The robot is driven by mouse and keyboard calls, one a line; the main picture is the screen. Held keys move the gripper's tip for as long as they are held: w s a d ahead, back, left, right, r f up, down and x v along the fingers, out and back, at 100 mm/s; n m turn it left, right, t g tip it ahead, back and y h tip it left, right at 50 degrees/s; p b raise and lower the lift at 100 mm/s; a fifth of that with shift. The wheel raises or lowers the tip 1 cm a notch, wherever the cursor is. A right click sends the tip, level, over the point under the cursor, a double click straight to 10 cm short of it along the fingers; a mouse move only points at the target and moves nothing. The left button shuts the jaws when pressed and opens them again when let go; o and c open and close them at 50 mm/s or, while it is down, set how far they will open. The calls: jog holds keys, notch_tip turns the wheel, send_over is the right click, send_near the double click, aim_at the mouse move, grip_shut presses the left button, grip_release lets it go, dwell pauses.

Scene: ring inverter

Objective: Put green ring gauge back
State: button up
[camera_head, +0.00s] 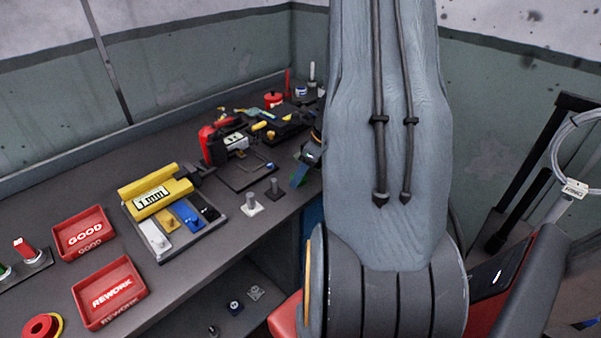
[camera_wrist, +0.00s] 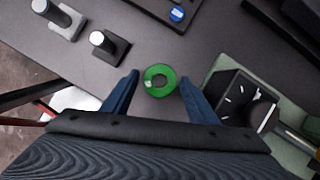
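The green ring gauge (camera_wrist: 146,80) shows in the wrist view, lying flat on the grey bench top. My gripper (camera_wrist: 159,77) is open, with one blue finger on each side of the ring and a visible gap on both sides. I cannot tell how high the fingertips are above the bench. To the upper left stand a post on a dark base (camera_wrist: 106,43) and a post on a light base (camera_wrist: 60,18), both with no ring on them. The head view also shows the dark-based post (camera_head: 274,189) and the light-based post (camera_head: 251,204).
A black boxy device (camera_wrist: 238,98) on a green plate stands close to the right finger. Red GOOD (camera_head: 84,232) and REWORK (camera_head: 108,291) trays and a yellow gauge set (camera_head: 155,190) stand further left.

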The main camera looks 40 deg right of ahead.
jog(key=shift+r, duration=0.1)
jog(key=shift+r, duration=0.15)
jog(key=b+v, duration=0.1)
jog(key=v, duration=1.1)
jog(key=s+a+n+g+h, duration=0.1)
jog(key=s+a+n, duration=0.1)
jog(key=a+n, duration=1.3)
jog(key=s+a+n+g+h, duration=0.1)
jog(key=s+a+n, duration=0.1)
jog(key=a+n, duration=1.3)
jog(key=shift+s+a+r+n, duration=0.25)
jog(key=shift+a+r+n, duration=0.05)
jog(key=shift+a, duration=0.2)
